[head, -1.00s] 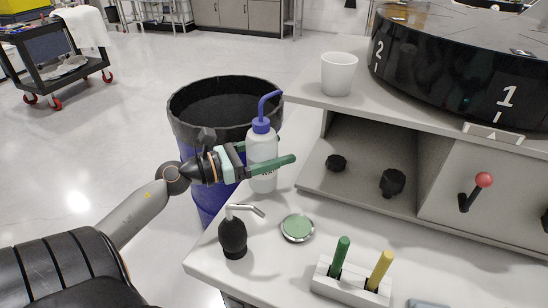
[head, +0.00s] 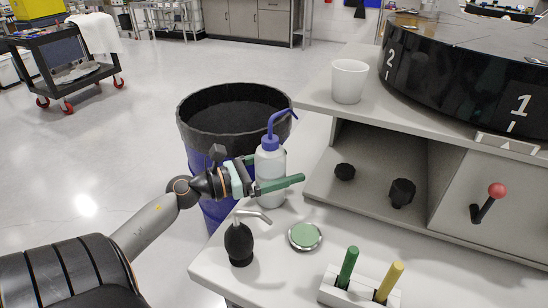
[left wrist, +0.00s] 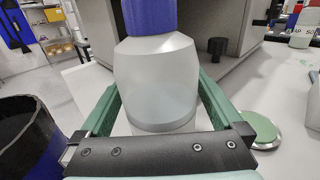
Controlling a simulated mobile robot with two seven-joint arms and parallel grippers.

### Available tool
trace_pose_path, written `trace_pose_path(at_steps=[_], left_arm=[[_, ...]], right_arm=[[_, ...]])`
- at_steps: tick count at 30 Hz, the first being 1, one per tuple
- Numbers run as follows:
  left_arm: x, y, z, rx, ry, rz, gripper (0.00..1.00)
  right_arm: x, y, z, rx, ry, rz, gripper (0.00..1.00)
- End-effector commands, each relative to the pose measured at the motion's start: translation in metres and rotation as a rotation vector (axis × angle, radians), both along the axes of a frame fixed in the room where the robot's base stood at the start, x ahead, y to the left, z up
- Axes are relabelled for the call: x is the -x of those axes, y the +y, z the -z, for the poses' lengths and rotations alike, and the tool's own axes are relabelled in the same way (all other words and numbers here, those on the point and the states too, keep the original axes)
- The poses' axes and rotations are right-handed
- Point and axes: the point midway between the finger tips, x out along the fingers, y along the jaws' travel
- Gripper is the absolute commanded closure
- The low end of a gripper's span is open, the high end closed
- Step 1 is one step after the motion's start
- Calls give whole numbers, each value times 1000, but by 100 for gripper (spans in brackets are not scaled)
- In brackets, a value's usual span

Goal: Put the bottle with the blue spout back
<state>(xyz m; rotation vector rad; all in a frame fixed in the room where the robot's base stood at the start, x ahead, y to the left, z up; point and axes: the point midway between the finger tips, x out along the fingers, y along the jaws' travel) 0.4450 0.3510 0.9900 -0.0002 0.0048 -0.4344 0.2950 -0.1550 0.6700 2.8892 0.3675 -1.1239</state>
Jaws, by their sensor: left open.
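The bottle with the blue spout (head: 270,172) stands upright on the white bench top near its left edge. Its blue cap and bent spout (head: 273,139) point up and to the right. My left gripper (head: 279,180) is open, with its green fingers on either side of the bottle. In the left wrist view the bottle (left wrist: 160,80) stands between the two open fingers (left wrist: 160,105), with small gaps visible on both sides. My right gripper is not in view.
A black blower bulb (head: 239,243), a round green-topped tin (head: 305,236) and a holder (head: 350,290) with green and yellow handles stand on the bench. A large dark bin (head: 215,125) stands behind the bottle. A white cup (head: 349,82) is on the upper shelf.

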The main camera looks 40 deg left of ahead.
Motion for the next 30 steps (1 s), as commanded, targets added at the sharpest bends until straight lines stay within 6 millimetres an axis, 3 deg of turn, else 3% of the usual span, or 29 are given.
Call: trace_pose_path(at_steps=[5, 12, 21, 30], left_arm=[[11, 5, 0, 2, 1, -1, 0], [52, 24, 1, 1, 2, -4, 0], [97, 45, -1, 1, 0, -3, 0], [109, 51, -3, 0, -1, 0, 0]], right_arm=[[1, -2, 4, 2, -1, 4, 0], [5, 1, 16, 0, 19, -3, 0], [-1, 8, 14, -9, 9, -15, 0], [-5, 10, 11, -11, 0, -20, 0]])
